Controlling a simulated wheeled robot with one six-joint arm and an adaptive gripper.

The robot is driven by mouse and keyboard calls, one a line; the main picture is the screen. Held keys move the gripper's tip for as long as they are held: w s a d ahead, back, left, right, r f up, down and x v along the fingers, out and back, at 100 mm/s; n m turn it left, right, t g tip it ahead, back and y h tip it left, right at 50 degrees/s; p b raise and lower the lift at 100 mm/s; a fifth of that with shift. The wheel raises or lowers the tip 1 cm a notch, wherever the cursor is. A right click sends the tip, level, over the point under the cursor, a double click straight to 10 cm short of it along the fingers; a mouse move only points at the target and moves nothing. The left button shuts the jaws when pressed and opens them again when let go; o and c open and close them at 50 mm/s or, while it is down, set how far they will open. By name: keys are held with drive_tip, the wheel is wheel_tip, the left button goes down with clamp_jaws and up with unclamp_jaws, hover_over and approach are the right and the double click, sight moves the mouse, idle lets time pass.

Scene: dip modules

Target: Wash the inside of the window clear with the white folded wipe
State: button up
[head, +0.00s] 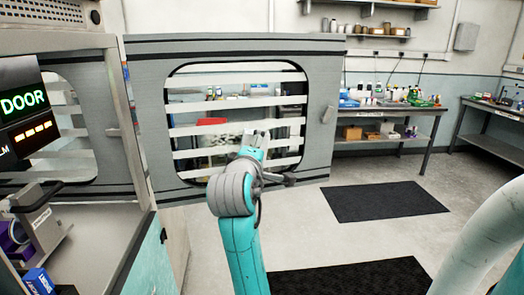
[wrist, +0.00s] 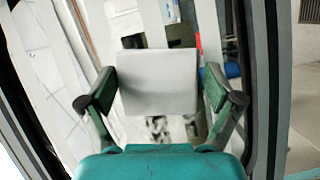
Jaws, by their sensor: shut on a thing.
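The window (head: 237,118) is set in an open grey door panel, with several white horizontal bands across its pane and clear strips between them. My gripper (head: 258,148) is in front of the pane, right of its middle and below mid-height. In the wrist view my gripper (wrist: 158,88) is shut on the white folded wipe (wrist: 158,75), a pale flat square between the two green fingers. The wipe faces the banded pane. Whether it touches the glass I cannot tell. A mottled dark and white patch (wrist: 160,127) shows just beside the wipe's lower edge.
A machine with a lit DOOR display (head: 24,103) stands at left. A bench with bottles (head: 390,108) is at the back right. Dark mats (head: 385,201) lie on open floor.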

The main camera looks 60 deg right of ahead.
sight(282, 132)
drive_tip(key=shift+w+a, duration=1.45)
drive_tip(key=shift+w, duration=0.25)
drive_tip(key=shift+w+a, duration=1.5)
drive_tip(key=shift+w, duration=0.2)
drive_tip(key=shift+w+a, duration=1.45)
drive_tip(key=shift+w, duration=0.25)
drive_tip(key=shift+r, duration=1.45)
drive_tip(key=shift+s+d, duration=2.25)
drive_tip(key=shift+d, duration=0.4)
drive_tip(key=shift+s+d, duration=2.2)
drive_tip(key=shift+d, duration=0.45)
drive_tip(key=shift+s+d, duration=2.25)
drive_tip(key=shift+d, duration=0.4)
drive_tip(key=shift+w, duration=0.15)
drive_tip(key=shift+w+a, duration=1.15)
drive_tip(key=shift+w, duration=0.15)
drive_tip(key=shift+w+a, duration=1.1)
drive_tip(key=shift+w, duration=0.2)
